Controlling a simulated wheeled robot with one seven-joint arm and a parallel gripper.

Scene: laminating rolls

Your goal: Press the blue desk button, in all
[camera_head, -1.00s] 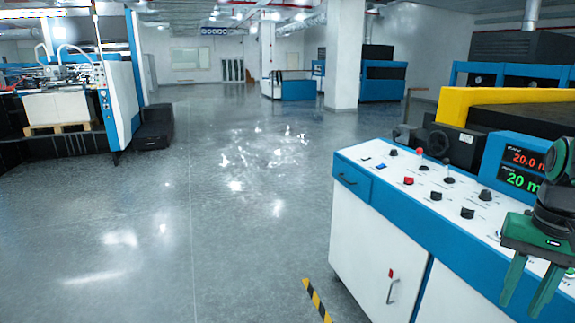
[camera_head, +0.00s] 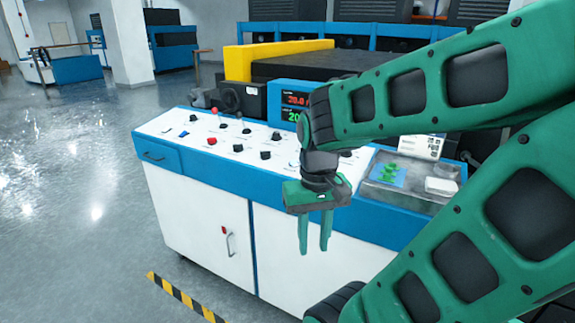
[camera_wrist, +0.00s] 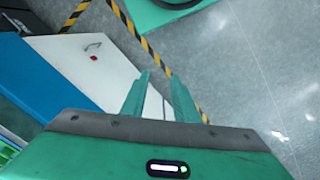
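A small blue button (camera_head: 183,133) sits on the white sloping top of the control desk (camera_head: 158,127), near its left end. It is small in the head view and not visible in the wrist view. My gripper (camera_head: 314,247) hangs fingers down in front of the desk's blue front edge, to the right of and lower in the picture than the button. Its two green fingers, also in the wrist view (camera_wrist: 160,85), stand apart with nothing between them. My gripper touches nothing that I can see.
A red button (camera_head: 211,141), several black knobs and red-tipped levers share the panel. A display (camera_head: 293,99) stands behind it. A tray (camera_head: 410,195) with small items is at the right. Striped floor tape (camera_head: 180,294) runs before the desk; the floor at left is clear.

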